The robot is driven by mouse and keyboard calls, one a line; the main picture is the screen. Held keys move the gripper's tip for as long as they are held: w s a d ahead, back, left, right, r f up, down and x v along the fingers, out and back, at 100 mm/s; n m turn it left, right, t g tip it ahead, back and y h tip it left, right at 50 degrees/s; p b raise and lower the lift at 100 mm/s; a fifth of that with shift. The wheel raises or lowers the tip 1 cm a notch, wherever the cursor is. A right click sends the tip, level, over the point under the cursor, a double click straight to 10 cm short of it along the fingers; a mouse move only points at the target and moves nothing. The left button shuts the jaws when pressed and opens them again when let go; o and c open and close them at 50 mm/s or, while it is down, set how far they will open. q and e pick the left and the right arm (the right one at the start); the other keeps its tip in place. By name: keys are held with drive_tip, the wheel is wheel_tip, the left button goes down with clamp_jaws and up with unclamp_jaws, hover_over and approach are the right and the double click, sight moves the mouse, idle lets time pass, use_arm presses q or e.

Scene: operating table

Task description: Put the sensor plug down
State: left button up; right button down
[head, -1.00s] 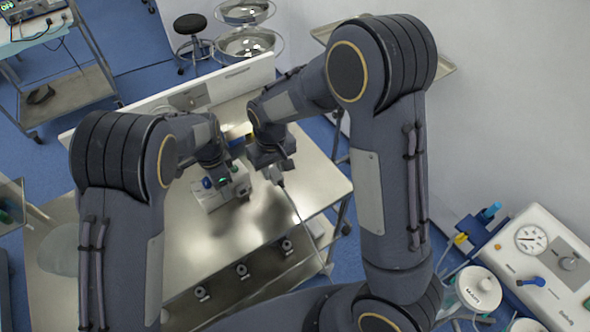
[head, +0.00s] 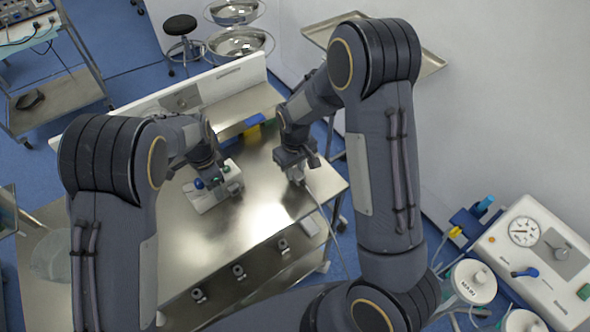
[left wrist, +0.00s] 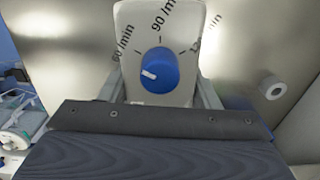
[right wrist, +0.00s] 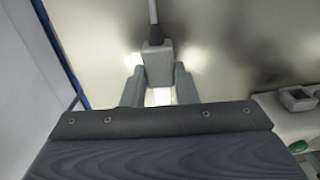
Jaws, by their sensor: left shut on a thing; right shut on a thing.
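The sensor plug (right wrist: 156,62) is a small grey block with a grey cable running from it. My right gripper (right wrist: 158,88) is shut on it, with a finger on each side. In the head view my right gripper (head: 296,172) is low over the right part of the steel table. I cannot tell whether the plug touches the top. The white device (left wrist: 160,25) has a blue knob (left wrist: 160,70) and rate marks. My left gripper (left wrist: 160,95) is shut on it. In the head view the device (head: 205,200) sits on the table, left of the plug and apart from it.
The steel table top (head: 245,225) is clear between device and front edge. A raised white panel (head: 235,77) runs along its back. A yellow and blue item (head: 253,121) lies near the back. The device's empty-looking socket (right wrist: 297,97) shows at right.

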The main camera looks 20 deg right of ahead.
sight(295, 171)
drive_tip(key=shift+f, duration=0.45)
drive_tip(key=c, duration=1.1)
unclamp_jaws()
drive_tip(key=shift+c, duration=0.2)
wheel_tip(295, 171, up, 11)
drive_tip(key=s+r+m+t+y, duration=0.2)
drive_tip(key=s+r+t+y, duration=0.1)
drive_tip(key=s+r, duration=0.85)
drive_tip(key=s+a+m+t, duration=0.1)
drive_tip(key=s+t, duration=0.1)
drive_tip(key=s, duration=1)
drive_tip(key=shift+a+f+m+t+y, duration=0.3)
drive_tip(key=shift+a+f+m+y, duration=0.05)
drive_tip(key=shift+f+m+y, duration=0.1)
